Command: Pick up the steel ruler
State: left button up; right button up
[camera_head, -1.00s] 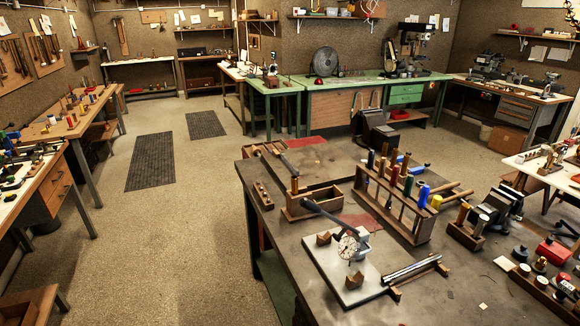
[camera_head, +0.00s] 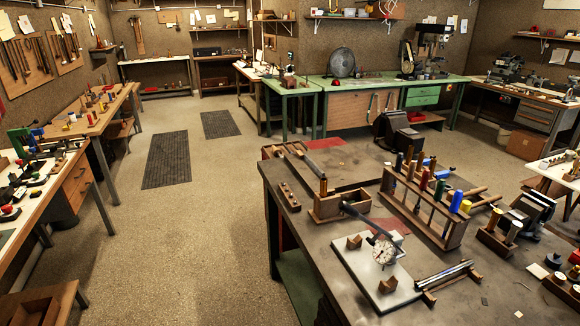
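I cannot pick out a steel ruler for certain in the head view. Long metallic rods (camera_head: 444,274) lie across wooden rests on the dark workbench (camera_head: 300,240) at the right. Beside them a dial gauge (camera_head: 383,252) stands over a pale plate (camera_head: 352,268) with small wooden V-blocks. Neither of my grippers shows in the view.
A wooden rack (camera_head: 425,212) of coloured-handled tools and an open wooden box (camera_head: 340,205) stand on the workbench. Other benches line the left (camera_head: 75,185) and the back (camera_head: 350,85). The floor (camera_head: 200,235) between is open, with two dark mats (camera_head: 167,160).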

aim_at(320, 172)
jog(key=i+j+u, duration=0.8)
jog(key=i+z, duration=0.25)
jog(key=i, duration=0.2)
jog(key=i+z, duration=0.3)
jog(key=i, duration=0.15)
jog(key=i+j+z, duration=0.25)
jog(key=i, duration=0.15)
jog(key=i+z, duration=0.25)
jog(key=z, duration=0.25)
jog(key=i+z, duration=0.25)
jog(key=z, duration=0.25)
jog(key=i+j+z, duration=0.2)
jog(key=z, duration=0.3)
